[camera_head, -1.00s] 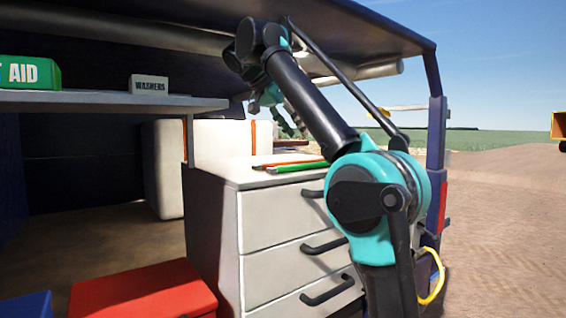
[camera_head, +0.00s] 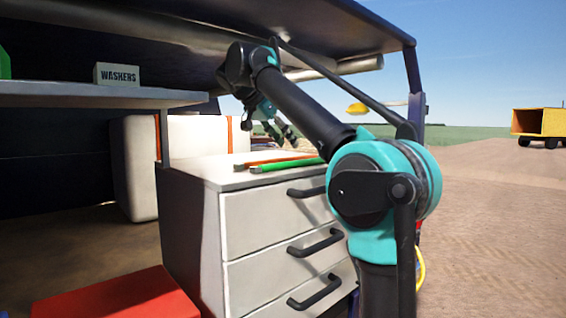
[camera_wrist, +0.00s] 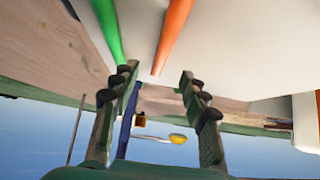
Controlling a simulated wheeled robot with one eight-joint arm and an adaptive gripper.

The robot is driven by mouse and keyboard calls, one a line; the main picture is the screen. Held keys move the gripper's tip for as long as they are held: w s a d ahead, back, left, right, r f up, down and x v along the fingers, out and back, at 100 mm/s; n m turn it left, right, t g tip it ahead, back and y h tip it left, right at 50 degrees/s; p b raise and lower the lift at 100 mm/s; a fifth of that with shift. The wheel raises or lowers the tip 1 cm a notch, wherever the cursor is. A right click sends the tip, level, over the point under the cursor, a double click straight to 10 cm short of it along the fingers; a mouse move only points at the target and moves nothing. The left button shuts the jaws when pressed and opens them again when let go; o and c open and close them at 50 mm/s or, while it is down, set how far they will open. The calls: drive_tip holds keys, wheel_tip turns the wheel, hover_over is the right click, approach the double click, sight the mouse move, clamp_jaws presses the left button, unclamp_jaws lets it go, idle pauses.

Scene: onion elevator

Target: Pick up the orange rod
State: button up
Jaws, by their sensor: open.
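The orange rod (camera_head: 275,161) lies on the white top of a drawer cabinet (camera_head: 264,226), behind the green rod (camera_head: 289,164). My gripper (camera_head: 284,135) hangs just above and behind the rods, pointing down to the right. In the wrist view my gripper (camera_wrist: 157,73) is open and empty. There the end of the orange rod (camera_wrist: 174,32) appears between the fingertips, closer to the left one. The green rod (camera_wrist: 108,30) shows just left of the left finger. I cannot tell how high the fingers are above the top.
A shelf with a washers box (camera_head: 117,74) is at the left. A white container with orange straps (camera_head: 190,147) stands behind the cabinet. A red box (camera_head: 120,299) is at the lower left. The vehicle's roof edge (camera_head: 340,28) hangs above my arm. A yellow truck (camera_head: 537,126) is far off.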

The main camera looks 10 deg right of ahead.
drive_tip(key=shift+x, duration=3.35)
drive_tip(key=shift+w+r, duration=0.1)
drive_tip(key=shift+w, duration=0.1)
drive_tip(key=shift+c, duration=0.3)
clamp_jaws()
